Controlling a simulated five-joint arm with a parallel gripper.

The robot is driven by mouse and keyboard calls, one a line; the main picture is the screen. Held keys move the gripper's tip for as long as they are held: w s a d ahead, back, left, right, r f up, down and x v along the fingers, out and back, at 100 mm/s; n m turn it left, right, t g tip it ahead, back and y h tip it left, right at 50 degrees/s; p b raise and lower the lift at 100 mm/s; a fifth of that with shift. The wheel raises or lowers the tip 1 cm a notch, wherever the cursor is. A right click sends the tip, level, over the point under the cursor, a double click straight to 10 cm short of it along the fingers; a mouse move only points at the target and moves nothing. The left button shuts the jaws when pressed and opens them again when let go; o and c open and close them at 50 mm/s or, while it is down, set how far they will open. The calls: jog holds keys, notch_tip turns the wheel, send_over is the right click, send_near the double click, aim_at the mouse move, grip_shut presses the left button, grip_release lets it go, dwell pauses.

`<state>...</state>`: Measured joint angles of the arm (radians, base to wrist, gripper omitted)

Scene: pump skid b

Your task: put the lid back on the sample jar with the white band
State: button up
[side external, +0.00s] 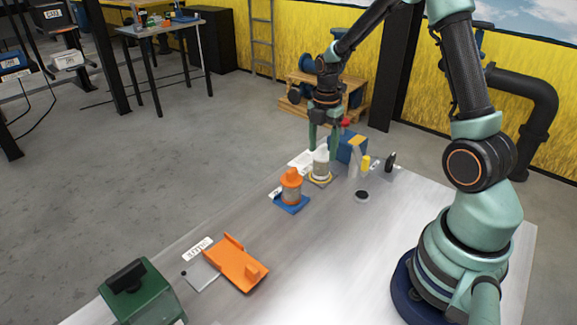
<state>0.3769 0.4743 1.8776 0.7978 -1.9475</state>
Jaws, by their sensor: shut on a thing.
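My gripper (323,142) points down over the far end of the table, its green fingers on either side of a white lid (321,155), which it is shut on. The lid is at the top of the pale sample jar (319,170). I cannot tell at this size whether the lid is seated or held just above the rim. The white band is hard to separate from the lid. The jar stands upright on a yellow-rimmed base (319,181).
An orange-topped jar (291,184) on a blue base stands close in front. Behind are a blue box (347,147), a yellow item (365,164) and a black item (390,160). A dark-topped disc (362,196) lies to the right. An orange tray (238,266) and green box (142,296) are nearer.

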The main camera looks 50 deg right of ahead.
dwell(0.8)
jog(key=o, duration=1.4)
jog(key=shift+r, duration=3.45)
grip_shut()
jog(key=shift+f, duration=0.35)
